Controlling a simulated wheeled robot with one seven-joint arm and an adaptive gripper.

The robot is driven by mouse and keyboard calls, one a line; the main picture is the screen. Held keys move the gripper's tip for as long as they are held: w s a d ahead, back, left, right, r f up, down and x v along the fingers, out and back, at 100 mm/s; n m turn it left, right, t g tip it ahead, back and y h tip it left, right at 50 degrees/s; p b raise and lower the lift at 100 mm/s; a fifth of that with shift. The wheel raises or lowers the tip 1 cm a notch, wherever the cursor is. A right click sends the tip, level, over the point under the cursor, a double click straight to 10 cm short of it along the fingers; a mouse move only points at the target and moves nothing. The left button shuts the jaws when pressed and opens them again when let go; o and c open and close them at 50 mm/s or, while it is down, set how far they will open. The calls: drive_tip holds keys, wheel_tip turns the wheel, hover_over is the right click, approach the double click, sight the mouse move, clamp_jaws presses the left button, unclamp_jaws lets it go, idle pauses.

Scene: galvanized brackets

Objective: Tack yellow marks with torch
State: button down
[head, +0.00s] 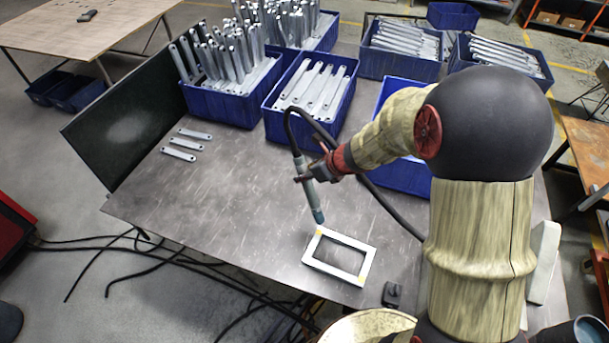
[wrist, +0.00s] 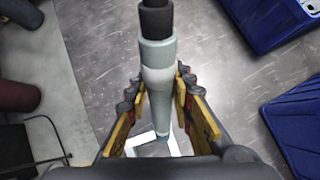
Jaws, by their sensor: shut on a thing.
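My gripper (head: 318,172) is shut on the torch (head: 312,191), a grey-green tool with a black cable running from its top. In the head view the torch hangs slightly tilted, its tip just above the upper left corner of a white rectangular frame (head: 311,247). A yellow mark (head: 319,231) shows at that corner, and another yellow mark (head: 361,278) is on the lower right side. I cannot tell whether the tip touches the frame. In the wrist view the torch (wrist: 157,80) lies between the yellow-sided fingers, with part of the white frame (wrist: 140,141) beyond it.
The frame lies near the front edge of the metal table (head: 228,218). Blue crates of brackets (head: 231,104) line the back. A small black object (head: 391,294) sits right of the frame.

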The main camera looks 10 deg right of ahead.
wheel_tip(320, 180, down, 6)
drive_tip(key=b, duration=0.6)
drive_tip(key=shift+f, duration=0.45)
idle(1.1)
drive_tip(key=shift+s+f, duration=0.1)
drive_tip(key=shift+f, duration=0.05)
idle(1.6)
wheel_tip(320, 180, up, 6)
drive_tip(key=p, duration=0.5)
drive_tip(key=shift+r, duration=0.2)
drive_tip(key=shift+f, duration=0.1)
drive_tip(key=shift+d, duration=0.1)
idle(0.7)
